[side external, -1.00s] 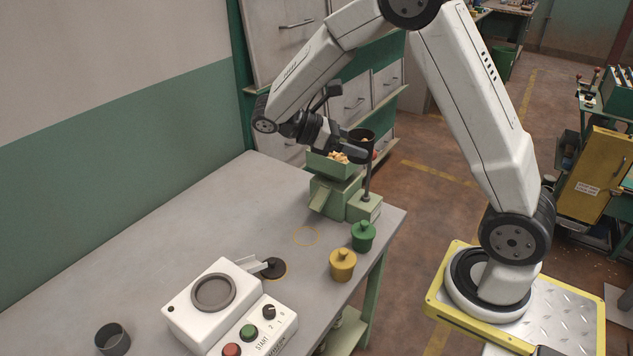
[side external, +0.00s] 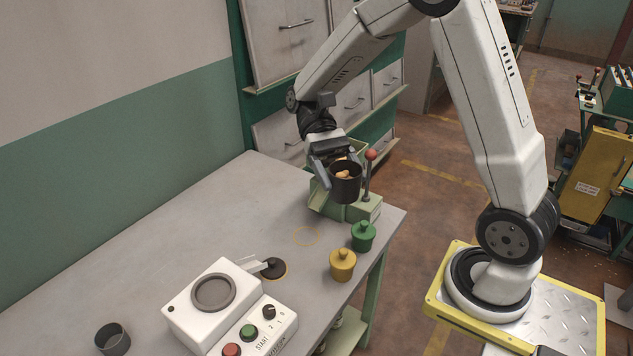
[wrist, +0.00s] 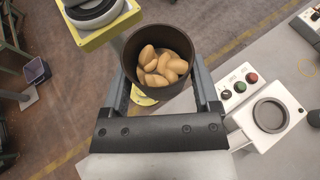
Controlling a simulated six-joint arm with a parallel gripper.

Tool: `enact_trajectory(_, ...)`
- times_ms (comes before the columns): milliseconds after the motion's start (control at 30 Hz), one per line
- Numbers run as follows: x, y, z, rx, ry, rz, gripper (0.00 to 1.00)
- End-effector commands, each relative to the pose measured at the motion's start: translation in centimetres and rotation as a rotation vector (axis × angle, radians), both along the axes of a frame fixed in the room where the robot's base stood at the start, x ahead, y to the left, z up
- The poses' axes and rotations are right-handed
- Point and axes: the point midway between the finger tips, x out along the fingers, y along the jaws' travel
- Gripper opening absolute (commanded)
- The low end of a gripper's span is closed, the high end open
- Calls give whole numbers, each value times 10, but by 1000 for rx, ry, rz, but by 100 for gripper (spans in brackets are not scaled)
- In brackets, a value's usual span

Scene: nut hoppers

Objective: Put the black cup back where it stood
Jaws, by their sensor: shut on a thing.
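My gripper (side external: 334,172) is shut on the black cup (side external: 345,188) and holds it upright above the table, in front of the green hopper (side external: 322,196). In the wrist view the black cup (wrist: 124,47) sits between the two fingers, with several tan nuts (wrist: 158,68) inside. A thin yellow ring (side external: 306,227) is marked on the bare grey table, left of and below the held cup. Nothing stands in that ring.
Green (side external: 363,237) and yellow (side external: 343,266) knobbed pots stand near the table's right edge. A white machine with buttons (side external: 213,310), a black disc (side external: 273,268) and a dark grey cup (side external: 113,340) are nearer the front. A red-knobbed lever (side external: 371,155) rises beside the hopper.

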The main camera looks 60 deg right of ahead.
Motion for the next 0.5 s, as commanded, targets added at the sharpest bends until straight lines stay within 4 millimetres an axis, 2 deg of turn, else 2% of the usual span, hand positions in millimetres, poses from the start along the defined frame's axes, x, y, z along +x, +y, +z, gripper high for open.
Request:
enact_trajectory(200, 9, 26, 20, 0, -3, -198, 0)
enact_trajectory(500, 23, 45, 43, 1, -3, -356, 0)
